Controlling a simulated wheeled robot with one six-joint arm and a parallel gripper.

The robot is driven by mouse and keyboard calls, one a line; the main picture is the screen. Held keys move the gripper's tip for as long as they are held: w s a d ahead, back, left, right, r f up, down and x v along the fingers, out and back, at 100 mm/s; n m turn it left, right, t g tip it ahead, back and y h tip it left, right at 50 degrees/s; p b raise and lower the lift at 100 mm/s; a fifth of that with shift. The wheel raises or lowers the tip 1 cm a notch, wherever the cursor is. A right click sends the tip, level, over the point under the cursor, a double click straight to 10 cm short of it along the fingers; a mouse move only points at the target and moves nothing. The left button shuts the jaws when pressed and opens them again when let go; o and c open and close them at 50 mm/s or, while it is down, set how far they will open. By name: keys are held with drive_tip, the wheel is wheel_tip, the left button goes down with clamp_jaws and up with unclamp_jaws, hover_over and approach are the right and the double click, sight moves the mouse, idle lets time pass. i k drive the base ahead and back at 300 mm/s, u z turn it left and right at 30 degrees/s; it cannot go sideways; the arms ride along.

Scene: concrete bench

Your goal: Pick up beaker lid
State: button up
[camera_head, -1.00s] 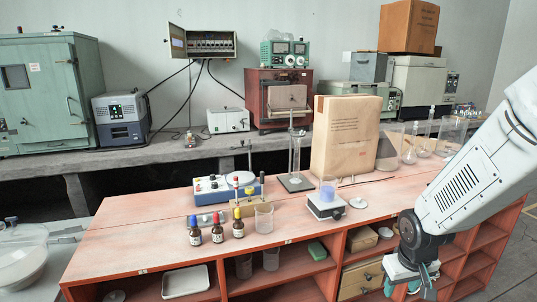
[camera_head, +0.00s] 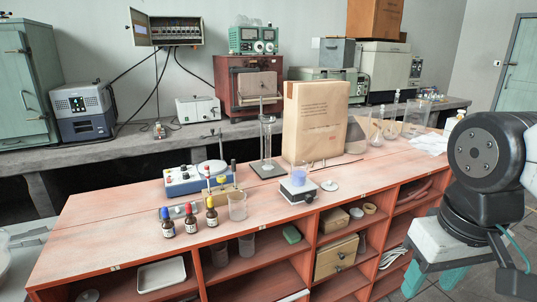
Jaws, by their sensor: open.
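A small white round disc (camera_head: 330,186), which looks like the beaker lid, lies flat on the red bench top. It is just right of a white hot plate (camera_head: 298,191). A beaker with blue liquid (camera_head: 298,176) stands on that plate, with no lid seen on it. My gripper (camera_head: 431,280) is at the lower right, in front of the shelves and well away from the lid. Its teal fingers point down and are apart, with nothing seen between them. The fingertips are partly cut off or hard to make out.
A large brown paper bag (camera_head: 315,125) stands behind the hot plate. An empty beaker (camera_head: 237,206) and dropper bottles (camera_head: 190,218) are to the left. A stand with a cylinder (camera_head: 267,150) is behind. Clear glassware stands at the back right. The bench top (camera_head: 365,188) right of the lid is clear.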

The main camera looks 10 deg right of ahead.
sight(329, 186)
drive_tip(key=z, duration=1.25)
drive_tip(key=i, duration=1.75)
drive_tip(key=u, duration=1.3)
